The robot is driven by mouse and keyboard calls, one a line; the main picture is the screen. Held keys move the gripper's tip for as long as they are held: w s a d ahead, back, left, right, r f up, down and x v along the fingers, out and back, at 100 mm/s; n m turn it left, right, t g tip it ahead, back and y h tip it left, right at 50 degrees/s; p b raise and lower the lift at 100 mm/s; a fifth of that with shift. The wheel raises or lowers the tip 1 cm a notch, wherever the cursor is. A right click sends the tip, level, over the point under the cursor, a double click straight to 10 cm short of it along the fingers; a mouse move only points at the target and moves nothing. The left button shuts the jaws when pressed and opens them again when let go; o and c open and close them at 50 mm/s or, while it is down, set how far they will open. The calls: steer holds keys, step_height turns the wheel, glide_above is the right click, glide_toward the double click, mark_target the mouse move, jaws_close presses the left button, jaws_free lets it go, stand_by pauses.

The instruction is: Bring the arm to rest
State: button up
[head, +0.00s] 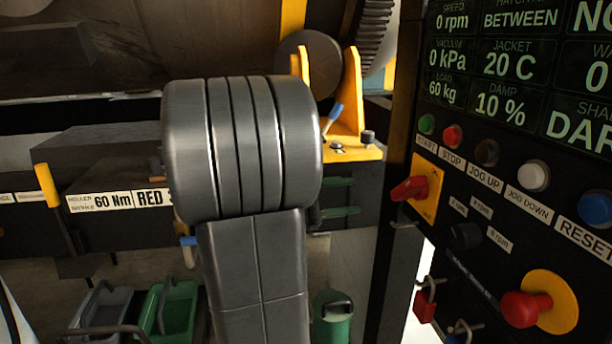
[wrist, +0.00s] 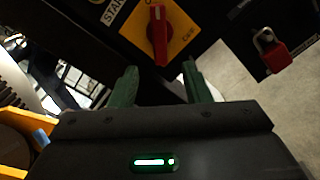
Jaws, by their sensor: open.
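My arm stands in the middle of the head view, its large grey joint covering what is behind it. My gripper (head: 357,197) shows as two green fingers pointing right, toward the control panel. In the wrist view my gripper (wrist: 160,82) has its green fingers apart with nothing between them. Beyond the fingertips is a red rotary switch (wrist: 158,36) on a yellow plate; in the head view this red switch (head: 410,188) is right of the fingers, with a gap between.
The dark control panel (head: 470,205) fills the right side, with buttons and a red emergency stop (head: 527,308). A red padlock (head: 424,306) hangs low on it. A yellow bracket (head: 352,150) stands behind my arm. Green (head: 172,310) and grey bins (head: 105,308) are lower left.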

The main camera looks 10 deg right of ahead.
mark_target(399, 190)
steer(key=d+p, duration=0.1)
steer(key=d, duration=0.7)
steer(key=w+d+p, duration=0.1)
steer(key=d, duration=0.4)
steer(key=shift+d+p, duration=0.1)
steer(key=shift+p, duration=0.25)
steer(key=s+a+b, duration=0.1)
steer(key=a+b, duration=0.2)
steer(key=a, duration=1.1)
steer(key=d+p, duration=0.1)
steer(key=d, duration=0.3)
steer(key=d+p, duration=0.1)
steer(key=d, duration=0.4)
steer(key=w+d+p, duration=0.1)
steer(key=d, duration=0.3)
steer(key=shift+d+r, duration=0.1)
steer(key=shift+d, duration=0.5)
steer(key=m, duration=0.4)
steer(key=shift+w+a, duration=0.1)
steer(key=s+a+b, duration=0.1)
steer(key=a+b, duration=0.2)
steer(key=a, duration=1.1)
